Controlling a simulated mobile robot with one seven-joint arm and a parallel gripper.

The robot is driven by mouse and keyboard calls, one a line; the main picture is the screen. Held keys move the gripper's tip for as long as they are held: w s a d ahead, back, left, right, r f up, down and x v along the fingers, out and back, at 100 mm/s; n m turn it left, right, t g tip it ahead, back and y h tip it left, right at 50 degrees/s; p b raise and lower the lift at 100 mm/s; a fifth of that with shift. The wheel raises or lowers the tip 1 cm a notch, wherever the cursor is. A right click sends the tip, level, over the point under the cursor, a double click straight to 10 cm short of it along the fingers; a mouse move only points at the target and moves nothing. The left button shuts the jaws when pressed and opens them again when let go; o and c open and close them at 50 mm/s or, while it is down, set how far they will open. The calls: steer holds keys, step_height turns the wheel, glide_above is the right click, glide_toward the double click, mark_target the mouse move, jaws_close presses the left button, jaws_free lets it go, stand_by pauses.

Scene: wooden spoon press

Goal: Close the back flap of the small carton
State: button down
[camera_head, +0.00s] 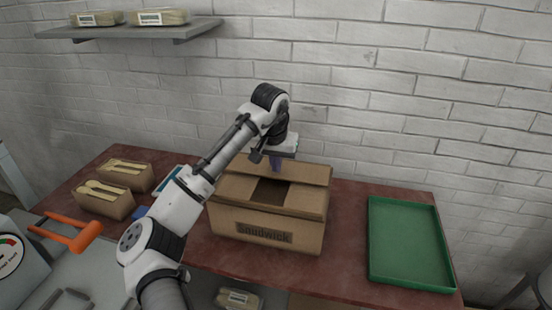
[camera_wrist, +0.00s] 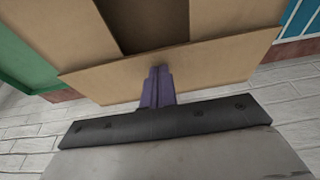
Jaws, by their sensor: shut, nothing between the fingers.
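The small carton (camera_head: 266,232) is a brown cardboard box with dark lettering, standing on the red-brown table. Its back flap (camera_head: 310,173) stands raised along the wall side. In the wrist view the back flap (camera_wrist: 215,72) runs across the middle as a broad tan panel. The side flaps lie inward, with a dark gap (camera_head: 270,191) between them. My gripper (camera_head: 277,166) is at the back of the carton, with its purple fingers together and empty. In the wrist view the gripper (camera_wrist: 156,72) overlaps the back flap; I cannot tell whether they touch.
A green tray (camera_head: 374,245) lies right of the carton. Two boxes of wooden cutlery (camera_head: 104,204) stand at the left, near an orange-handled press (camera_head: 85,237). A brick wall (camera_head: 400,90) rises close behind the table. A shelf (camera_head: 190,30) with packs hangs upper left.

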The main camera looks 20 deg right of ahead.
steer(key=f+t+b, duration=0.1)
steer(key=f+b, duration=0.1)
steer(key=shift+h+b, duration=0.3)
steer(key=shift+b, duration=0.1)
steer(key=shift+s+f+t+h+b, duration=0.1)
steer(key=shift+t+h+b, duration=0.2)
steer(key=shift+b, duration=0.2)
steer(key=shift+s+a+t+b, duration=0.15)
steer(key=shift+t+b, duration=0.15)
steer(key=shift+b, duration=0.2)
